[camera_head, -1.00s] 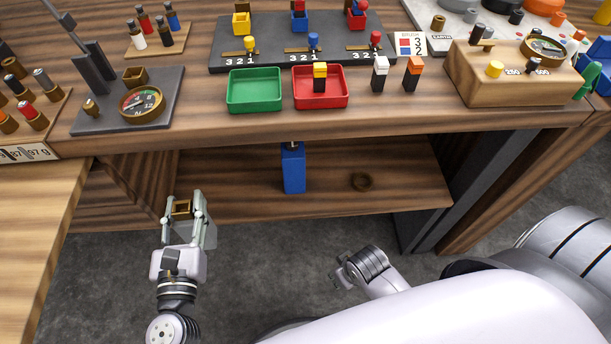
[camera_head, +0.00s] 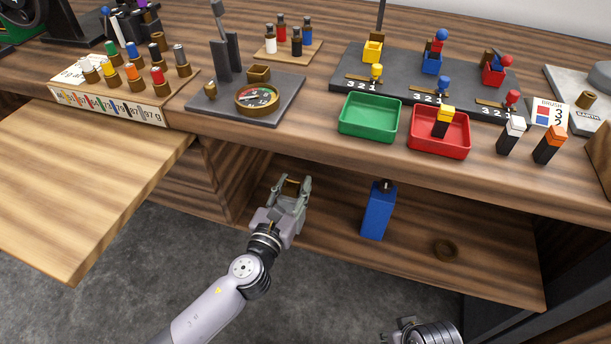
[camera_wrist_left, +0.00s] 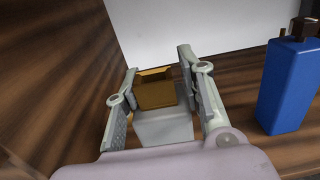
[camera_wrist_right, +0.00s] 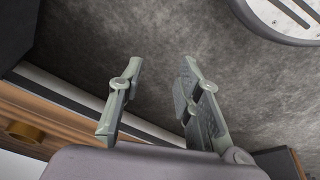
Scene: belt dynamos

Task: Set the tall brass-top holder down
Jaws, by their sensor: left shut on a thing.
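The tall holder has a square brass top (camera_wrist_left: 157,90) and a pale, clear-looking body (camera_wrist_left: 163,127). My left gripper (camera_wrist_left: 158,95) is shut on it, with one finger on each side. In the head view my left gripper (camera_head: 291,188) is at the left part of the lower shelf, under the worktop, with the brass top (camera_head: 291,187) between its fingers. The holder's base is hidden, so I cannot tell if it touches the shelf. My right gripper (camera_wrist_right: 158,88) is open and empty over the grey floor.
A blue block (camera_head: 378,211) with a dark top stands on the lower shelf (camera_head: 490,269), right of my left gripper. The worktop above holds a green tray (camera_head: 369,118) and a red tray (camera_head: 439,131). A wooden side panel (camera_head: 215,182) is at left.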

